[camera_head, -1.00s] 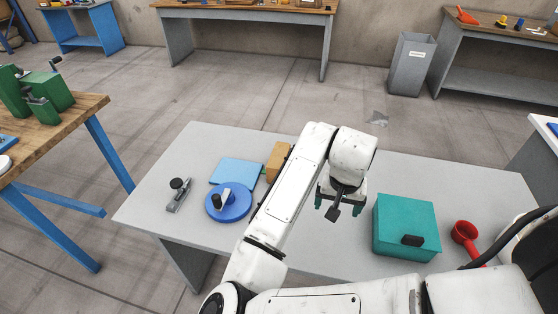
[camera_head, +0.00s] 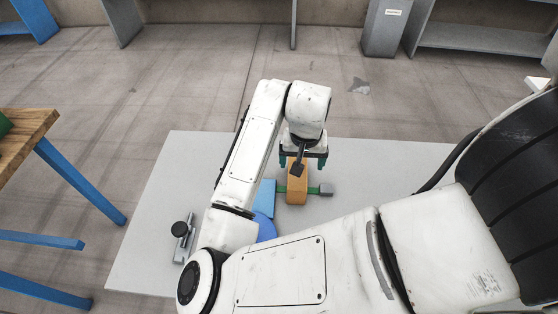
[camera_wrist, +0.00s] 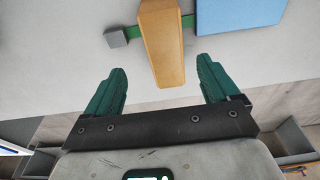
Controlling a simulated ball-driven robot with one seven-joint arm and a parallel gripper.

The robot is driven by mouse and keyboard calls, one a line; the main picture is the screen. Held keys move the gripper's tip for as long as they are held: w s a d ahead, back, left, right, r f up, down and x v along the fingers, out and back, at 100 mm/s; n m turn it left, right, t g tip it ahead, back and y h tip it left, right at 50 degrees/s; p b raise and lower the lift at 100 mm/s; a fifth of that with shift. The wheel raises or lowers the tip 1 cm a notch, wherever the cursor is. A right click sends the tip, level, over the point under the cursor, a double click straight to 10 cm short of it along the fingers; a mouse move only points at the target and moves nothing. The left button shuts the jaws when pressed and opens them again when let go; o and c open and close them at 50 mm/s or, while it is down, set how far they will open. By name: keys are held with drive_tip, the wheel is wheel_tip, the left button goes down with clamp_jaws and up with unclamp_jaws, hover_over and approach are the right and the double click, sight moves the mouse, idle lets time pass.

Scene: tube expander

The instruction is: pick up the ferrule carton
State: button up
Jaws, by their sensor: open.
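The ferrule carton, which I take to be the long orange-tan box (camera_head: 297,187), stands on the grey table, partly covered by my gripper in the head view. In the wrist view the carton (camera_wrist: 162,42) points toward me, its near end showing between the fingertips. My gripper (camera_head: 303,164) is open and empty above the carton, with one green finger to each side of its line. In the wrist view my gripper (camera_wrist: 161,70) shows both fingers apart from the carton. Whether the fingertips reach down to its height is unclear.
A green bar with a grey block (camera_head: 326,190) lies across behind or under the carton. A light blue flat piece (camera_wrist: 240,22) lies close beside it. The table right of the carton looks clear.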

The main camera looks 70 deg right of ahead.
drive_tip(key=f, duration=0.1)
drive_tip(key=w+d+f, duration=0.1)
drive_tip(key=f, duration=0.2)
drive_tip(key=shift+w+d+f, duration=0.15)
drive_tip(key=shift+f, duration=0.2)
drive_tip(key=shift+w+d+f+p, duration=0.1)
drive_tip(key=shift+d+f+p, duration=0.15)
drive_tip(key=shift+f, duration=0.75)
drive_tip(key=shift+d+f+p, duration=0.1)
drive_tip(key=shift+f+p, duration=0.15)
drive_tip(key=shift+f, duration=0.7)
drive_tip(key=shift+w+d+f+p, duration=0.1)
drive_tip(key=shift+d+f+p, duration=0.15)
drive_tip(key=shift+f, duration=0.75)
drive_tip(key=c, duration=1.4)
drive_tip(key=shift+r, duration=0.1)
drive_tip(key=shift+c, duration=0.2)
